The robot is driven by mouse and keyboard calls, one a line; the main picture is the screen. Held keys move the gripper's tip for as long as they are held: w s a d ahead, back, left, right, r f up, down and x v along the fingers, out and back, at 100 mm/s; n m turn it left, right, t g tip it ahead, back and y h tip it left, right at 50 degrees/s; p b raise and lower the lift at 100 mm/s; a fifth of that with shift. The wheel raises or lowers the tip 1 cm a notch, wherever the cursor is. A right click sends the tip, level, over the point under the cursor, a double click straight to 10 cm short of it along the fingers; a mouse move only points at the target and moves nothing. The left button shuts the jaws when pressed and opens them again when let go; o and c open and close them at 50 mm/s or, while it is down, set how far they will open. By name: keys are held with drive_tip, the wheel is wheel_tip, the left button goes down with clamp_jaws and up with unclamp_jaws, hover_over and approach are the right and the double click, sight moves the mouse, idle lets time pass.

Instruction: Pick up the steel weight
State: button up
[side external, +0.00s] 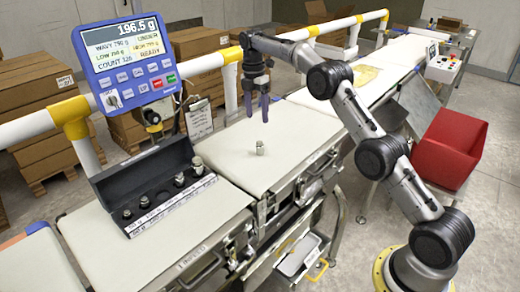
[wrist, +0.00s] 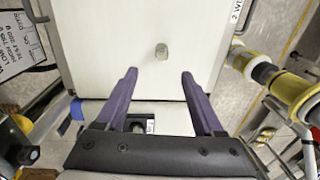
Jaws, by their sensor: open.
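The steel weight (side external: 260,148) is a small grey knobbed cylinder. It stands upright on the pale weighing belt (side external: 290,125), with clear space around it. In the wrist view the weight (wrist: 161,51) shows beyond the fingertips, roughly centred between them. My gripper (side external: 257,119) has dark purple fingers pointing down. It is above the belt and the weight, apart from the weight. In the wrist view my gripper (wrist: 158,72) is open with nothing between its fingers.
An open black case (side external: 160,190) with several other weights stands on the nearer belt to the left. A blue display console (side external: 124,62) reads 196.5 g behind it. A white and yellow rail (side external: 200,65) runs behind the belt. A red bin (side external: 452,145) stands at right.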

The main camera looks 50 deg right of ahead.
hover_over(259, 142)
drive_tip(key=f, duration=0.6)
drive_tip(key=shift+w, duration=0.2)
drive_tip(key=shift+s+f, duration=0.2)
drive_tip(key=shift+f, duration=1.05)
drive_tip(key=shift+s+f, duration=0.15)
drive_tip(key=shift+f, duration=1.1)
clamp_jaws()
